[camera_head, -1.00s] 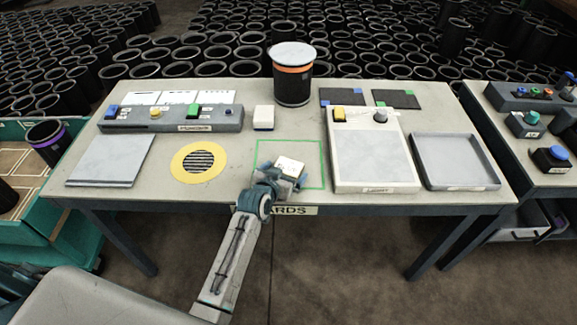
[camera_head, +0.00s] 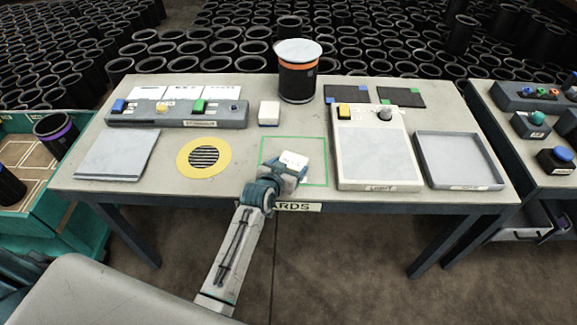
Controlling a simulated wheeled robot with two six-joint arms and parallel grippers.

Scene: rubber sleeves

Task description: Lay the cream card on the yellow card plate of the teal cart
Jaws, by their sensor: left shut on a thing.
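My left gripper (camera_head: 291,170) is over the green square outline (camera_head: 327,165) near the table's front edge. It is shut on a small pale card (camera_head: 294,160), which I take to be the cream card. The card's lower part is hidden by the gripper, and I cannot tell whether it touches the table. The teal cart (camera_head: 84,232) stands at the left, partly out of view, with tan panels inside. I cannot make out a yellow card plate on it. My right gripper is not in view.
On the table (camera_head: 225,135) are a tall black canister (camera_head: 297,82), a white block (camera_head: 269,113), a yellow ring with a grille (camera_head: 186,172), a grey slab (camera_head: 115,155), a light panel (camera_head: 378,155) and an empty grey tray (camera_head: 458,160). Black cylinders (camera_head: 50,130) stand in the cart.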

